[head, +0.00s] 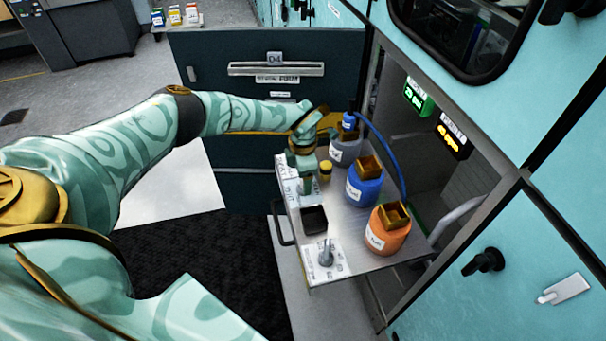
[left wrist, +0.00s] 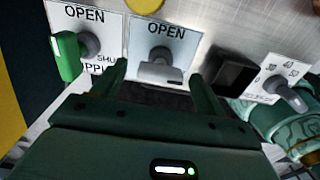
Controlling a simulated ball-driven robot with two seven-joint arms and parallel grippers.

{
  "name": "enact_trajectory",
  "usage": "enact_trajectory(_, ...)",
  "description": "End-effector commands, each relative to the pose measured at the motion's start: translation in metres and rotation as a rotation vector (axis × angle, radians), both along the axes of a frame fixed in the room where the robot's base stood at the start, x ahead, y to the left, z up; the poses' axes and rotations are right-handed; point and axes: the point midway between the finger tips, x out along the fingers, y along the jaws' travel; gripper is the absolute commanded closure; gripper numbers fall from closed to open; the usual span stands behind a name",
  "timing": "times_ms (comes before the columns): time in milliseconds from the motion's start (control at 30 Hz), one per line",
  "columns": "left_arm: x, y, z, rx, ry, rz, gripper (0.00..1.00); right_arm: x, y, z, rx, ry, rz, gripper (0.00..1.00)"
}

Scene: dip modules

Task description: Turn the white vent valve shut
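The white vent valve (left wrist: 160,72) shows in the left wrist view, on a white plate under the word OPEN. Its pale handle lies roughly crosswise in that view. My left gripper (left wrist: 159,72) is open, with one finger on each side of the handle; I cannot tell whether they touch it. In the head view my left gripper (head: 305,176) is over the far front part of the metal shelf (head: 340,235) and hides the valve. A green-handled valve (left wrist: 68,56) is just left of the white one in the wrist view. My right gripper is not seen.
A black square box (head: 313,219) and a grey knob (head: 326,254) are on the nearer part of the shelf. Blue (head: 364,188), orange (head: 388,232) and grey (head: 345,150) bottles stand behind. A small yellow cap (head: 326,170) is close to my left gripper.

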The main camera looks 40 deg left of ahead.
Motion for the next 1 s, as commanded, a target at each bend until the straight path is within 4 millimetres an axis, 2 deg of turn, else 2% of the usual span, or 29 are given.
enact_trajectory(200,0.000,0.000,0.001,0.000,0.001,0.001,0.27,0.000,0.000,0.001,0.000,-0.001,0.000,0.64)
enact_trajectory(333,0.000,0.001,0.015,0.000,-0.001,0.002,0.27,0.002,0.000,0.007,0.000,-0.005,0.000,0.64)
enact_trajectory(467,0.001,0.000,0.047,0.000,-0.004,0.000,0.27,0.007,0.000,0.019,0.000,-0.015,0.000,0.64)
enact_trajectory(700,0.000,0.001,0.113,0.000,-0.004,0.001,0.27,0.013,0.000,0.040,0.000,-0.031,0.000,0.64)
enact_trajectory(833,0.000,0.000,0.140,0.000,-0.003,0.000,0.27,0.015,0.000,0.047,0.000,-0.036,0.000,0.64)
enact_trajectory(1000,0.000,0.001,0.159,0.000,0.000,0.001,0.27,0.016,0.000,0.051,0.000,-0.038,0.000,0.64)
